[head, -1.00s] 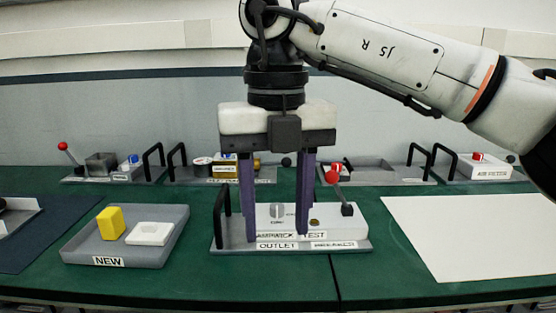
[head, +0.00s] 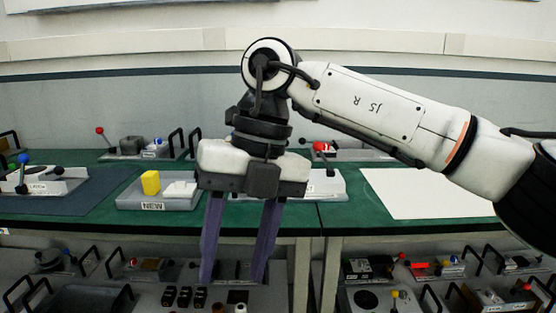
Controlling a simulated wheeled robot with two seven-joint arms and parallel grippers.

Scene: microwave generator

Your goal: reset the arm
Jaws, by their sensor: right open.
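My right gripper (head: 233,278) hangs in the middle of the head view with its two purple fingers apart and nothing between them. Its fingers point down and overlap the front edge of the green table (head: 225,215) in the picture. Behind the gripper, a white test unit (head: 328,187) with a red-knobbed lever stands on the table, largely hidden by the gripper body. My right arm (head: 380,105) reaches in from the right. My left gripper is not in view.
A white sheet (head: 425,193) lies at the right. A lever unit (head: 45,182) sits on a dark mat at the left. Lower shelves hold several trays with handles.

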